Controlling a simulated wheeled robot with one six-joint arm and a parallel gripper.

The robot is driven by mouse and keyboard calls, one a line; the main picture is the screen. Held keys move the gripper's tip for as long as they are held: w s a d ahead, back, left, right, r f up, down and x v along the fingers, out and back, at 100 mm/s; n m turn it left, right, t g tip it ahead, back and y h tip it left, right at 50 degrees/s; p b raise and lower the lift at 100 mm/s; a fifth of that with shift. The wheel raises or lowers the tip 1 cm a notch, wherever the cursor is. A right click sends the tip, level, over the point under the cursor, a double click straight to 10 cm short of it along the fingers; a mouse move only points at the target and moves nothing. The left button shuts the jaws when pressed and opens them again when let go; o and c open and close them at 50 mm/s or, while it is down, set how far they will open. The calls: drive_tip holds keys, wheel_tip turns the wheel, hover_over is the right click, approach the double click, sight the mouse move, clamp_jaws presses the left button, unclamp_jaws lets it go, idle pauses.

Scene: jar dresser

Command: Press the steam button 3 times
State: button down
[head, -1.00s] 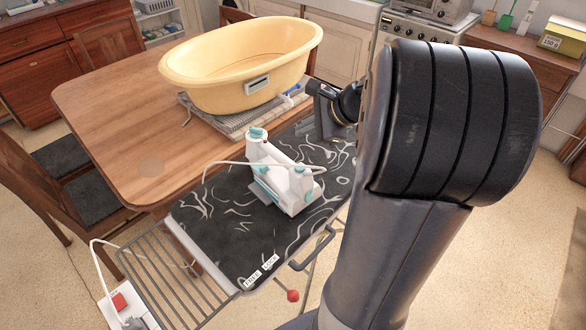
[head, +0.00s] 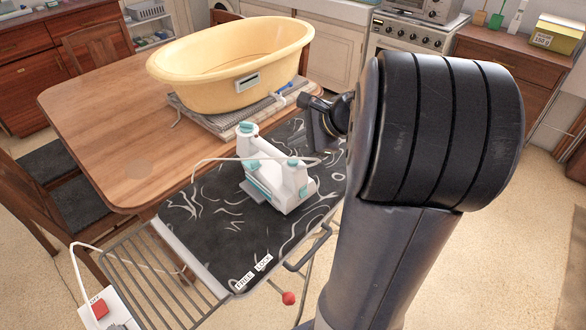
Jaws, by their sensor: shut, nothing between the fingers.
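A white and teal steam iron (head: 292,190) is on the black patterned ironing board (head: 225,235), left of my arm. It has a teal knob at its upper left end and small teal parts (head: 292,162) on top. I cannot tell which of these is the steam button. My gripper (head: 306,108) is shut and empty, above the far right end of the board. It is apart from the iron, behind and to its right, and partly hidden by my arm.
A wire rack (head: 160,280) extends at the board's near left end. A red switch (head: 100,309) is at lower left. Chairs (head: 50,215) flank the table.

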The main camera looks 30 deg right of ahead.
sight(298, 161)
drive_tip(key=shift+f+b, duration=0.5)
drive_tip(key=shift+f, duration=0.75)
idle(1.0)
drive_tip(key=shift+f, duration=0.4)
drive_tip(key=shift+f+b, duration=0.45)
drive_tip(key=shift+b, duration=0.1)
idle(0.5)
drive_tip(key=shift+r, duration=0.15)
drive_tip(key=shift+r+p, duration=0.8)
drive_tip(key=shift+p, duration=0.05)
wheel_tip(298, 161, up, 5)
drive_tip(key=p, duration=0.4)
